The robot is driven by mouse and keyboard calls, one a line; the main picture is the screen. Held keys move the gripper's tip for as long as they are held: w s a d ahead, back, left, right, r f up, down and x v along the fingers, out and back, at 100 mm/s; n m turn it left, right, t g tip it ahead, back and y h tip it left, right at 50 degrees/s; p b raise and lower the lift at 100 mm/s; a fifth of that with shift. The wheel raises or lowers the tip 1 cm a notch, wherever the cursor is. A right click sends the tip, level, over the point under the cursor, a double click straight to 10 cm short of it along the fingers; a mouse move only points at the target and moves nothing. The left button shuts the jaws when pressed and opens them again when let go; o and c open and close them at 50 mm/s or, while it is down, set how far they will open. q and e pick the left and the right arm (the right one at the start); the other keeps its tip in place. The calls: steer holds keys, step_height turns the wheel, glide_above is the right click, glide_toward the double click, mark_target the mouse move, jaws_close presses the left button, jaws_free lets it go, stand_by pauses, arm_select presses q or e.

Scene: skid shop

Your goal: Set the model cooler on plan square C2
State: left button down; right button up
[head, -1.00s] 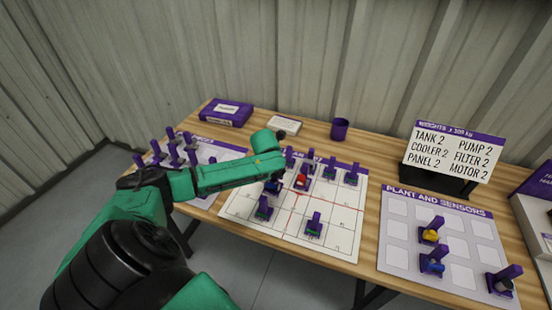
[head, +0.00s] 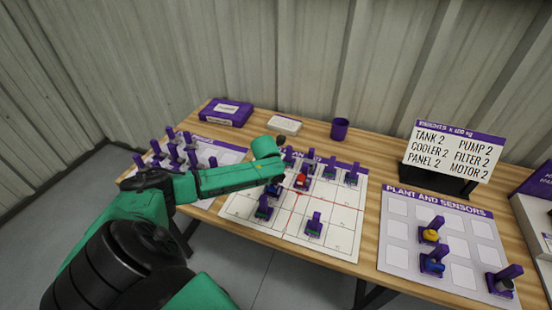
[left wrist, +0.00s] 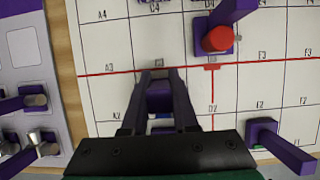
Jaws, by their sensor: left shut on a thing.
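My left gripper (left wrist: 161,76) points down over the plan sheet in the left wrist view. It is shut on a purple-handled model (left wrist: 160,100), which I take to be the cooler; its lower part is mostly hidden by the handle and fingers. The model is left of the D2 label, just below the red horizontal line, around column C; its own square's label is covered, and I cannot tell whether it touches the sheet. The plan sheet (head: 340,219) lies mid-table in the head view, where my left arm hides the gripper. My right gripper is out of view.
A red-topped model (left wrist: 216,40) stands just above the line, right of the held one. Another purple model (left wrist: 276,142) stands at lower right. The plant and sensors sheet (head: 398,238), weights sign (head: 452,155) and purple cup (head: 339,129) are farther right.

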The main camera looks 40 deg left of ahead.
arm_select(q)
steer(key=shift+f+b, duration=0.4)
steer(key=shift+f, duration=0.35)
steer(key=c, duration=0.6)
jaws_free()
steer(key=shift+r, duration=0.15)
steer(key=shift+r+p, duration=0.5)
steer(key=shift+p, duration=0.35)
step_height(320, 180, up, 7)
steer(key=p, duration=0.7)
steer(key=shift+r+p, duration=0.1)
steer(key=shift+p, duration=0.3)
